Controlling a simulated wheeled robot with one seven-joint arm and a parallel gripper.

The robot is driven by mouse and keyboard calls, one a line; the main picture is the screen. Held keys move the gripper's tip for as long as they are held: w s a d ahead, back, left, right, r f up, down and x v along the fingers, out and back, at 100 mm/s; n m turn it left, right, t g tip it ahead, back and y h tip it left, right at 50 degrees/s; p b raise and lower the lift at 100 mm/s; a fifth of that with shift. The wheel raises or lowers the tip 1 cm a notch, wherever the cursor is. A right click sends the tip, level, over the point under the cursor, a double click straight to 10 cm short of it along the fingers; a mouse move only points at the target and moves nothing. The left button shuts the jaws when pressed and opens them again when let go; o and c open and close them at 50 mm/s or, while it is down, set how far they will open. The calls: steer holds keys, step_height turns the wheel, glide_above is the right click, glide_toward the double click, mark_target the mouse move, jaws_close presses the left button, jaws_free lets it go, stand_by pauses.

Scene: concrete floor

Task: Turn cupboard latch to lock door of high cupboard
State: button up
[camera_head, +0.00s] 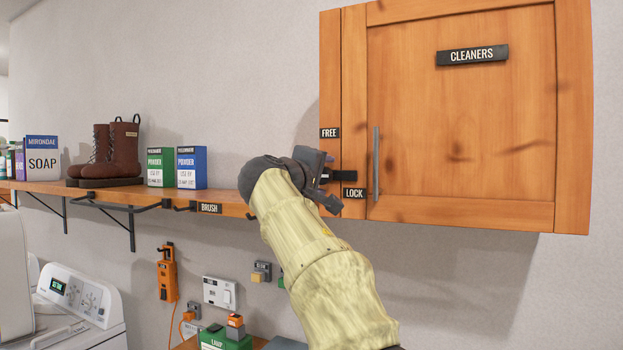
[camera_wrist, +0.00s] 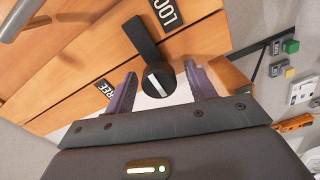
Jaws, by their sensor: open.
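The high wooden cupboard (camera_head: 460,110) hangs at the right, its door closed with a vertical grey handle (camera_head: 376,163). The black latch (camera_head: 346,176) points right in the head view, just above the LOCK label (camera_head: 354,193). The FREE label (camera_head: 329,132) is higher up. My gripper (camera_head: 327,181) is at the cupboard's lower left edge and hides the latch's pivot end there. In the wrist view my gripper (camera_wrist: 162,90) is open, with purple fingers on both sides of the round latch knob (camera_wrist: 158,79). I cannot tell whether they touch it. The latch bar (camera_wrist: 141,38) lies beside LOCK.
A wall shelf (camera_head: 135,192) left of the cupboard holds boots (camera_head: 120,150), powder boxes (camera_head: 191,168) and a soap box (camera_head: 42,158). A washing machine (camera_head: 80,300) stands below. Wall sockets and an orange device (camera_head: 167,275) are under the shelf.

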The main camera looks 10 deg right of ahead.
steer(key=b+v, duration=0.5)
steer(key=v, duration=1.2)
steer(key=shift+a, duration=0.1)
steer(key=w+d+f+n+g+y+p, duration=0.1)
steer(key=w+d+f+g+y, duration=0.15)
steer(key=f, duration=1.15)
steer(key=w+d+f+n+g+y+p, duration=0.1)
steer(key=w+f+g+y+p, duration=0.2)
steer(key=f, duration=1.2)
steer(key=s+d+f+m+g+y, duration=0.1)
steer(key=s+d+f+m+g, duration=0.1)
steer(key=s+f, duration=0.5)
steer(key=s+d+f+m+g+y+p, duration=0.1)
steer(key=s+d+f+m+g+y, duration=0.1)
steer(key=s+f+m, duration=0.2)
steer(key=s+d+f+m+g+y, duration=0.2)
steer(key=s+f, duration=0.8)
steer(key=f, duration=0.5)
steer(key=shift+s+d+f+m, duration=0.25)
steer(key=shift+d+m, duration=0.3)
steer(key=shift+m, duration=0.25)
steer(key=shift+g, duration=0.25)
